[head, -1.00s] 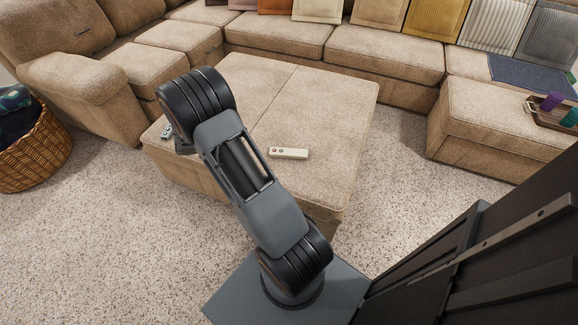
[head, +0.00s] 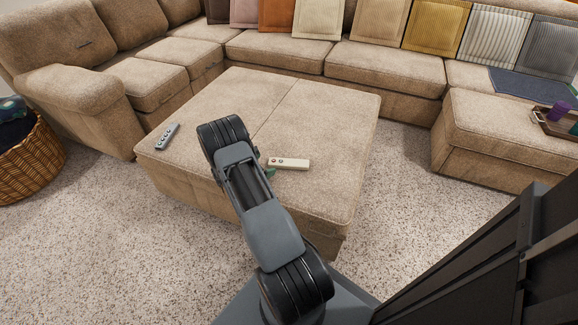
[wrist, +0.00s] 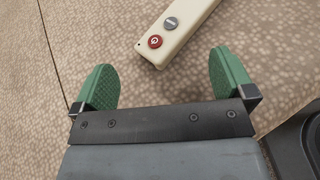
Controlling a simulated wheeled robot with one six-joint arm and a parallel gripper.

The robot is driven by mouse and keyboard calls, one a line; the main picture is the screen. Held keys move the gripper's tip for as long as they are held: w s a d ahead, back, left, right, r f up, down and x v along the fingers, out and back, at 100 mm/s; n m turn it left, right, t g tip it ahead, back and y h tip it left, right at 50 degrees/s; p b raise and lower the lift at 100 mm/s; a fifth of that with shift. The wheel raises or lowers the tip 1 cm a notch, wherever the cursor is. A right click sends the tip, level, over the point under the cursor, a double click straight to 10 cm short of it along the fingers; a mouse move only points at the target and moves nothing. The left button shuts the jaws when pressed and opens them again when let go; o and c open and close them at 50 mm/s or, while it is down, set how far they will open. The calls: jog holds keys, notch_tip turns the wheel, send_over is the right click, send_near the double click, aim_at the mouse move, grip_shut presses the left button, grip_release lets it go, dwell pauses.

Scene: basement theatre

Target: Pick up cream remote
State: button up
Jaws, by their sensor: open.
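The cream remote (head: 288,163) lies flat on the tan ottoman (head: 310,190), right of my arm in the head view. In the wrist view the remote (wrist: 178,34) shows its near end, with a red power button and a grey button, and its far end is cut off by the top edge. My gripper (wrist: 166,76) is open and empty, its two green fingers apart. The remote's near end lies just ahead of the gap between the fingers. In the head view my gripper is mostly hidden behind my arm, with a bit of green beside the remote.
A grey remote (head: 167,136) lies near the ottoman's left edge. A beige sectional sofa (head: 285,53) wraps around behind. A wicker basket (head: 30,160) stands at left, and a tray (head: 556,125) with cups sits at right. The ottoman top around the cream remote is clear.

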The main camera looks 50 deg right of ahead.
aim_at(274, 162)
jog(key=b+x, duration=0.2)
jog(key=x, duration=0.2)
jog(key=shift+s+d+f, duration=0.15)
jog(key=shift+d+f, duration=0.05)
jog(key=shift+s+d+f, duration=0.1)
jog(key=shift+d, duration=0.4)
jog(key=c, duration=1.4)
